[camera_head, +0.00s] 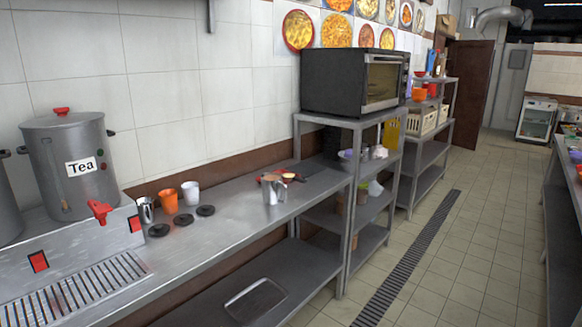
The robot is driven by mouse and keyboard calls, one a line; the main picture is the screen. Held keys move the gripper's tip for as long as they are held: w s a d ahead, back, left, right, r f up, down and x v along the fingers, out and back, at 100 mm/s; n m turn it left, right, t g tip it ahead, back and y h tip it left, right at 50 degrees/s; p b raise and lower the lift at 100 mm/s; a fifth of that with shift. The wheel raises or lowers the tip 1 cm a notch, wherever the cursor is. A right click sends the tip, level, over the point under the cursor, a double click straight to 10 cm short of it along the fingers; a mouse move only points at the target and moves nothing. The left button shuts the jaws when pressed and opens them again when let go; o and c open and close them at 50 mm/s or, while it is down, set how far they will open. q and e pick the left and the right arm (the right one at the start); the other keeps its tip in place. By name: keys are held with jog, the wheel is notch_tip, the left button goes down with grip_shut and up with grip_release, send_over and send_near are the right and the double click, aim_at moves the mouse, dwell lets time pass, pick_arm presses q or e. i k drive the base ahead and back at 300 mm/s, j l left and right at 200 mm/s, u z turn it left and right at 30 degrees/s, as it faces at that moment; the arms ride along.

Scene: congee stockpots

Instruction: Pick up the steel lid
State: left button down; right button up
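A grey metal urn labelled "Tea" (75,165) stands on the counter at the left. Its grey lid (40,121) is in place on top and has a red knob (62,112). A flat, shiny metal piece with rounded corners (255,300) lies on the lower shelf; I cannot tell whether it is a lid or a tray. No other steel lid can be made out for sure. Neither of my grippers is in view.
The steel counter (245,222) holds a metal cup (146,210), an orange cup (169,201), a white cup (191,193), several black discs (183,219) and a steel jug (273,189). A black oven (350,80) tops a shelf unit. The tiled floor (450,260) is clear.

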aim_at(63, 119)
jog(key=i+j+u, duration=0.1)
jog(key=i+u, duration=0.15)
jog(key=i, duration=0.45)
jog(key=i+u, duration=0.3)
jog(key=i, duration=0.4)
